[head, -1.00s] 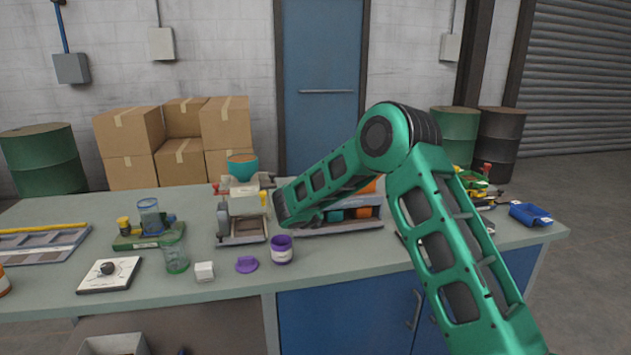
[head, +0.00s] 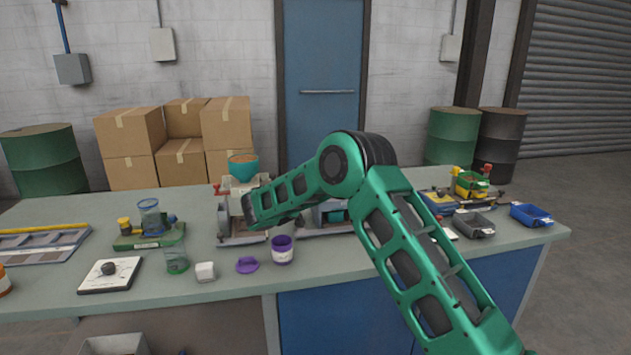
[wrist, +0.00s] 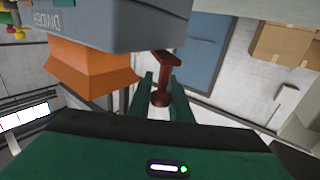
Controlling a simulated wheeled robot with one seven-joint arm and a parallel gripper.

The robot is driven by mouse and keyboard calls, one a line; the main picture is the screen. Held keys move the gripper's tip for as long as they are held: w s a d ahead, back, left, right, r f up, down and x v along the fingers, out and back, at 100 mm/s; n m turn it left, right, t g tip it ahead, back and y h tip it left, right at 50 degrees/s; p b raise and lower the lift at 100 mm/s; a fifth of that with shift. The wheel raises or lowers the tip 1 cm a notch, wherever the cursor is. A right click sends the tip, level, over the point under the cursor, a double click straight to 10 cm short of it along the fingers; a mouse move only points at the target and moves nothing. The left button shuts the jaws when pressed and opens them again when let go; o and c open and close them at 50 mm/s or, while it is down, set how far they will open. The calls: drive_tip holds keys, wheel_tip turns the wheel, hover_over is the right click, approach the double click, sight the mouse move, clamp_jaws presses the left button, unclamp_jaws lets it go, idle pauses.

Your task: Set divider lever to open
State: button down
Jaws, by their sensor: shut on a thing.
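In the wrist view a dark red lever (wrist: 160,62) with a round knob end stands between the two green fingers of my gripper (wrist: 161,84), which is shut on it. The lever comes off the side of a grey housing (wrist: 120,28) marked DIVIDER, whose lettering appears upside down. An orange chute (wrist: 90,66) sits beside the lever, joined to the housing. In the head view the end of my arm is in front of the machine area and my fingers are hidden, so the lever in my grip does not show there.
In the head view a machine with a teal bowl (head: 243,167) stands behind my wrist.

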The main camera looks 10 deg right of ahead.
drive_tip(key=c, duration=1.9)
unclamp_jaws()
drive_tip(key=shift+r, duration=0.1)
drive_tip(key=shift+r, duration=0.3)
drive_tip(key=r, duration=0.2)
drive_tip(key=a+r, duration=0.1)
drive_tip(key=shift+s+r, duration=0.1)
drive_tip(key=shift+r, duration=0.3)
drive_tip(key=s+a+r, duration=0.5)
drive_tip(key=a+r, duration=0.1)
drive_tip(key=a, duration=0.3)
drive_tip(key=shift+s+r, duration=0.2)
drive_tip(key=shift+s, duration=0.15)
drive_tip(key=shift+o, duration=0.3)
